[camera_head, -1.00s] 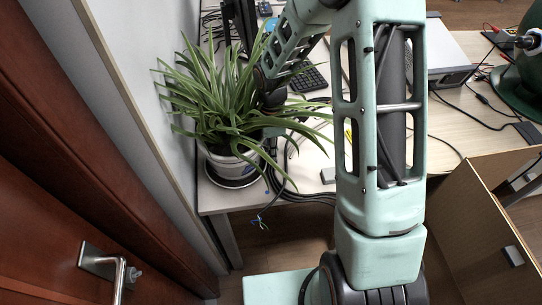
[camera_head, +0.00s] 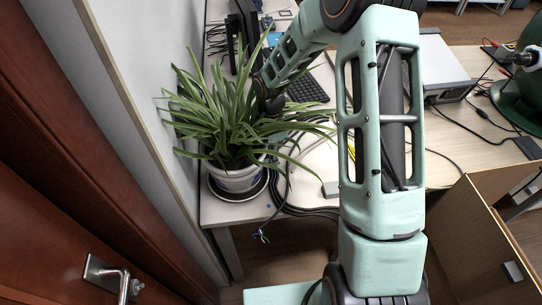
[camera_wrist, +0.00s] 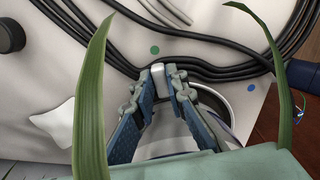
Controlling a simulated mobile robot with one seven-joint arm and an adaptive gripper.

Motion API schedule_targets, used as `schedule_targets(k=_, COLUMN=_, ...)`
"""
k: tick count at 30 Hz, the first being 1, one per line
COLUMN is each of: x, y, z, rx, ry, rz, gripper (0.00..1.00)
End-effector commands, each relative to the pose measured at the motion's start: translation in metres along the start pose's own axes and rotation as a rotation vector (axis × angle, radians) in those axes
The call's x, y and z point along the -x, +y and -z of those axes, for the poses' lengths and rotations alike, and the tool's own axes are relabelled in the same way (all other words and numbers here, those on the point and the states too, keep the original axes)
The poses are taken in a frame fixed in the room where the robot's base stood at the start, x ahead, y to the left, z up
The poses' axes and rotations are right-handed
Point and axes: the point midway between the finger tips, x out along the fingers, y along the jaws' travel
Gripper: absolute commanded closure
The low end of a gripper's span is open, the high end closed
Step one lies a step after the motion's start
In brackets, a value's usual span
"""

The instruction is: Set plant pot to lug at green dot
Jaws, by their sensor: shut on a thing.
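The plant pot (camera_head: 238,180) is white, holds a leafy green plant (camera_head: 225,118), and stands upright over a dark saucer at the table's near left corner. In the wrist view, my gripper (camera_wrist: 160,82) is shut on the pot's small white lug (camera_wrist: 158,71), one blue-grey finger on each side. The green dot (camera_wrist: 155,50) lies on the white table just beyond the lug, nearly in line with it and a short gap away. A blue dot (camera_wrist: 251,87) lies off to the right. In the head view, leaves hide my gripper and the lug.
Black cables (camera_wrist: 215,72) run close beside the lug and around the pot's right side. A wall (camera_head: 120,80) rises close on the left, with a brown door nearby. A keyboard (camera_head: 308,88) lies behind the plant. An open cardboard box (camera_head: 465,240) stands at lower right.

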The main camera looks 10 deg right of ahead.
Motion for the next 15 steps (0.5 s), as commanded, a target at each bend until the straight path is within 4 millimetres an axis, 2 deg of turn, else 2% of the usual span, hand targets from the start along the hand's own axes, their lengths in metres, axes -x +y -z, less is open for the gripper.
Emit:
schedule_targets(k=2, x=0.0013, y=0.0033, z=0.0000, rx=0.007, ry=-0.001, rz=-0.009, gripper=1.00)
schedule_targets(k=3, x=0.0013, y=0.0034, z=0.0001, rx=0.007, ry=-0.002, rz=-0.009, gripper=0.86)
schedule_targets(k=8, x=0.0012, y=0.0028, z=0.0001, rx=0.005, ry=-0.001, rz=-0.007, gripper=0.70)
schedule_targets(k=15, x=0.0009, y=0.0017, z=0.0001, rx=0.002, ry=-0.001, rz=-0.005, gripper=0.70)
